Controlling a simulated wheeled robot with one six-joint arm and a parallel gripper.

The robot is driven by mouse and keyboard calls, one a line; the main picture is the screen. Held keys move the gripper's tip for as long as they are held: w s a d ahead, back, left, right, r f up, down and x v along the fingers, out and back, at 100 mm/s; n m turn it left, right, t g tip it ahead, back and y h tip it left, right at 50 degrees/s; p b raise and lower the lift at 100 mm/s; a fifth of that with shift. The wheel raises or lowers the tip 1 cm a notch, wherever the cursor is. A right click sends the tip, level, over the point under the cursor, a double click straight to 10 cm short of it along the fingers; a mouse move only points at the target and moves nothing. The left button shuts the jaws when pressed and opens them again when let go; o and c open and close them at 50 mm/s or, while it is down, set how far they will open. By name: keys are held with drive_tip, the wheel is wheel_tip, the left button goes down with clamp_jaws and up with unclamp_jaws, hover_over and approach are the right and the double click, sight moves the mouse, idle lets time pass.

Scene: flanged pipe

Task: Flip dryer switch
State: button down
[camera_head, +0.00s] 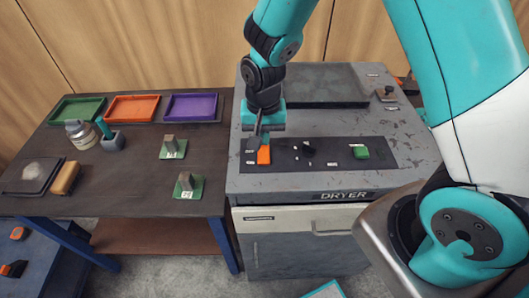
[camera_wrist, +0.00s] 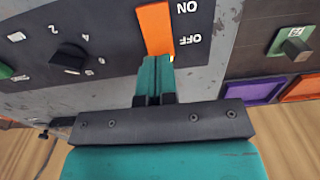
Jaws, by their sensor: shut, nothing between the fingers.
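The dryer (camera_head: 344,194) is a grey, worn cabinet with a DRYER label and a black control panel (camera_head: 320,165) on top. The orange switch (camera_head: 264,155) is at the panel's left end, and it also shows in the wrist view (camera_wrist: 155,28) beside ON and OFF labels. My gripper (camera_head: 263,136) is shut and points down at the switch. In the wrist view the teal fingers (camera_wrist: 154,78) are together at the OFF end of the orange switch, overlapping its edge in the picture. Whether they touch it is unclear.
A black dial (camera_wrist: 70,58) and a green button (camera_head: 361,152) share the panel. To the left, a dark table (camera_head: 130,185) holds green, orange and purple trays (camera_head: 192,107), a jar (camera_head: 81,134) and two green-based blocks (camera_head: 188,186). A raised dark plate (camera_head: 325,85) is behind the panel.

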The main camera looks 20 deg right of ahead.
sight(263, 149)
drive_tip(key=shift+f+b, duration=0.95)
drive_tip(key=shift+f, duration=0.35)
idle(0.6)
wheel_tip(263, 149, up, 7)
drive_tip(key=p, duration=0.6)
idle(0.6)
drive_tip(key=shift+a+r, duration=0.1)
drive_tip(key=shift+r, duration=0.1)
drive_tip(key=s+a+r+n+y+b, duration=0.2)
drive_tip(key=s+r+n+b, duration=0.2)
drive_tip(key=s, duration=0.5)
drive_tip(key=s+a+r+n+y+b, duration=0.2)
drive_tip(key=s+r+n+b, duration=0.2)
drive_tip(key=s+r+n, duration=0.3)
drive_tip(key=s+r, duration=0.2)
drive_tip(key=s, duration=0.1)
drive_tip(key=shift+n, duration=0.4)
drive_tip(key=shift+a, duration=0.1)
